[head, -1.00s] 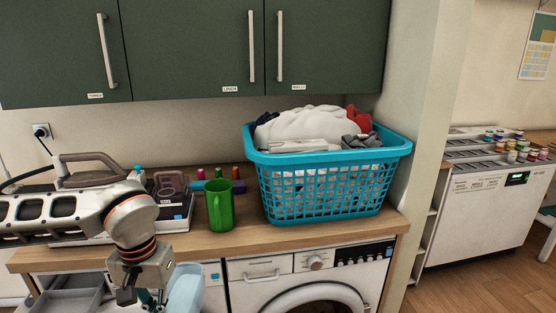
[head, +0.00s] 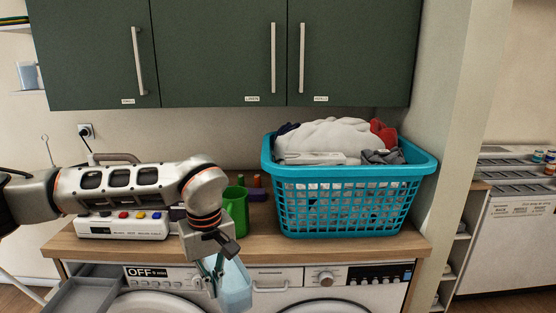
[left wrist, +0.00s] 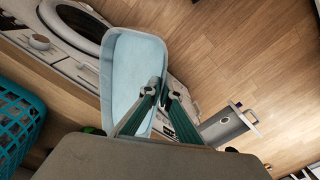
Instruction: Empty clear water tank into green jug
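The green jug (head: 239,207) stands on the wooden counter, left of the laundry basket; my left wrist hides part of it. The clear water tank is a pale blue, open container (head: 236,287) hanging in front of the counter, below the jug's level. In the left wrist view the tank (left wrist: 125,75) shows its long open inside. My left gripper (head: 213,277) is at the tank's left side. In the left wrist view its fingers (left wrist: 164,88) pinch the tank's side wall. I cannot tell whether the tank holds water. My right gripper is out of view.
A turquoise basket (head: 345,202) full of laundry stands on the counter (head: 330,246). A white device with coloured buttons (head: 122,228) sits to the left, under my arm. Washing machines (head: 300,281) are below; a grey drawer (head: 82,296) stands open at lower left. Green cabinets (head: 215,50) hang above.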

